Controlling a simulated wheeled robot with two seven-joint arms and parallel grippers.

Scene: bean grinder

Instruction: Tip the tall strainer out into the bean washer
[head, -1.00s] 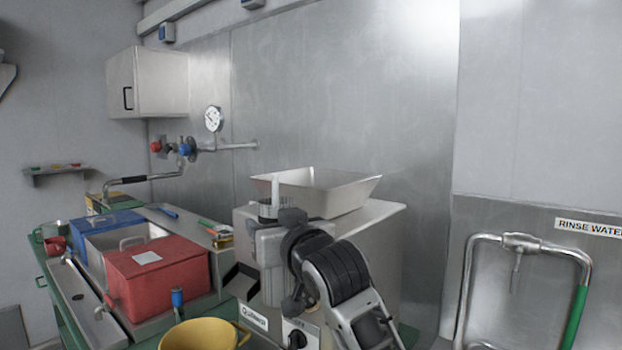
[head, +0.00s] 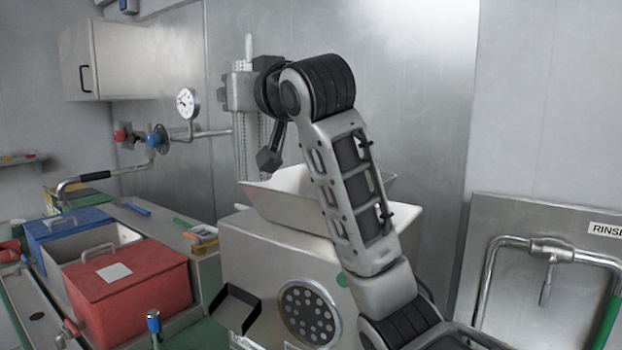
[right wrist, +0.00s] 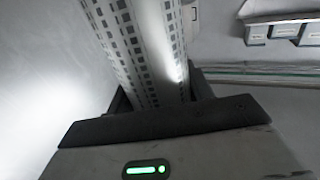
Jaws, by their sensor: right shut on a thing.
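The tall strainer (head: 241,150) is a narrow, pale perforated tube. In the head view it looks roughly upright, above and behind the left end of the steel hopper (head: 284,205). In the right wrist view the strainer (right wrist: 132,45) runs up between the dark fingers of my right gripper (right wrist: 160,98). What is inside the strainer cannot be seen. The hopper sits on a steel machine (head: 265,260); I cannot tell whether it is the bean washer. My left gripper is not in view.
A red-lidded bin (head: 130,300) and a blue-lidded bin (head: 72,224) stand at left. A valve pipe with a gauge (head: 187,103) sticks out from the wall behind. A steel tap frame (head: 490,265) stands at right. A black bracket (head: 236,306) juts from the machine.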

